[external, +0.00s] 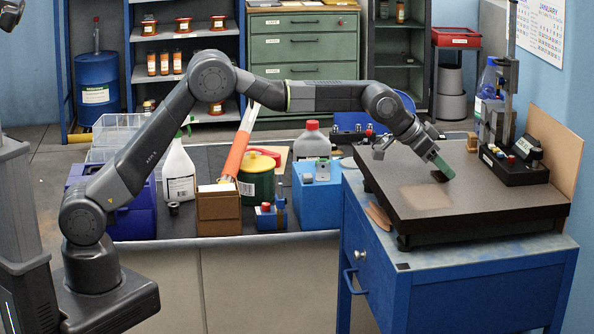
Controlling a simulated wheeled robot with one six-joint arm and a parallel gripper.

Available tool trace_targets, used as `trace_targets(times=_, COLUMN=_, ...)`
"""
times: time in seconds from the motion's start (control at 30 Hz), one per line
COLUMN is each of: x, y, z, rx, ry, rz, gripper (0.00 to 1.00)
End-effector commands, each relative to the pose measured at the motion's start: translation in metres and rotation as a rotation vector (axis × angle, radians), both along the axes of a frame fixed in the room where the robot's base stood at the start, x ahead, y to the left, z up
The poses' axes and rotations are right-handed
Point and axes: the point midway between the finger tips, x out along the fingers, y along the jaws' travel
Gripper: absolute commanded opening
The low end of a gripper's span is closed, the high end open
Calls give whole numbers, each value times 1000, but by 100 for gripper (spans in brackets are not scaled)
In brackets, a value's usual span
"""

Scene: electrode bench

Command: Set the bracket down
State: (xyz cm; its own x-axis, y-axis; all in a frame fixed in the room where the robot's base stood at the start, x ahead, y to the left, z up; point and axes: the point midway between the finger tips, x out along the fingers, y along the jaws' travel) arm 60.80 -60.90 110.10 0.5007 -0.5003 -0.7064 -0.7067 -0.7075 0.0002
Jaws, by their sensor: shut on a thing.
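My gripper (427,146) is shut on a green bracket (440,166). The bracket is tilted, its lower end close to the dark flat plate (490,200). I cannot tell whether that end touches the plate. The jaws cover the bracket's upper end. A light tan patch (427,197) marks the plate's surface, just in front and left of the bracket. The plate lies on a blue bench (480,285).
A black-based stand (515,165) with an upright post and a blue bottle (488,80) are at the plate's back right. A tan board (553,140) leans behind. Left of the bench stand a blue box (318,200), a white bottle (312,142) and a green can (257,180). The plate's front is clear.

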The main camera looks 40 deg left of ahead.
Motion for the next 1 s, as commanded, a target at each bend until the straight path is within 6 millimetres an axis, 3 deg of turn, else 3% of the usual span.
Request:
trace_targets(times=0.17, x=0, y=0, z=-4, rx=1, ry=1, rz=0, gripper=29)
trace_targets(times=0.2, x=0, y=0, z=-3, rx=1, ry=1, rz=0, gripper=61)
trace_targets(times=0.3, x=0, y=0, z=-3, rx=1, ry=1, rz=0, gripper=77)
trace_targets(times=0.73, x=-4, y=4, z=6, rx=-1, ry=-1, rz=0, gripper=77)
trace_targets(times=1.0, x=-27, y=28, z=38, rx=-1, ry=-1, rz=0, gripper=77)
